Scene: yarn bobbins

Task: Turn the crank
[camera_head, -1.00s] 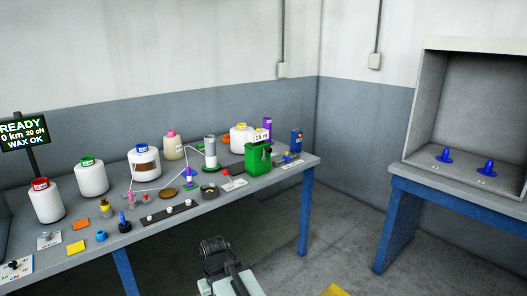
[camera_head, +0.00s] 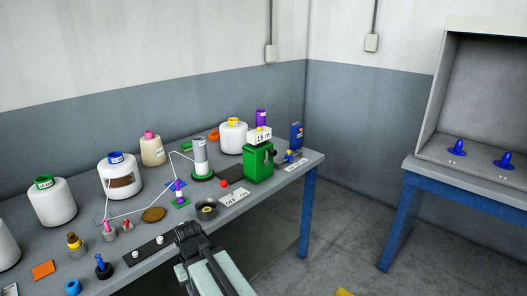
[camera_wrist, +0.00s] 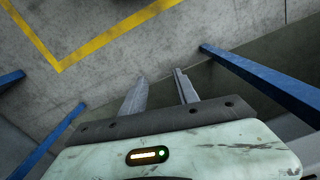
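A green box (camera_head: 258,165) with a white "15 m" label on top stands near the right end of the grey bench. A dark crank knob (camera_head: 272,153) shows on its right side; the crank's arm is too small to make out clearly. My gripper (camera_head: 188,231) is at the front edge of the bench, left of the green box and well apart from it. In the wrist view my gripper (camera_wrist: 160,77) has its two fingers apart with nothing between them, above the floor. The crank is not in the wrist view.
White bobbins (camera_head: 52,203) and small parts crowd the bench (camera_head: 270,189). A blue-legged table (camera_head: 397,220) with a grey booth stands right; floor between is clear.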

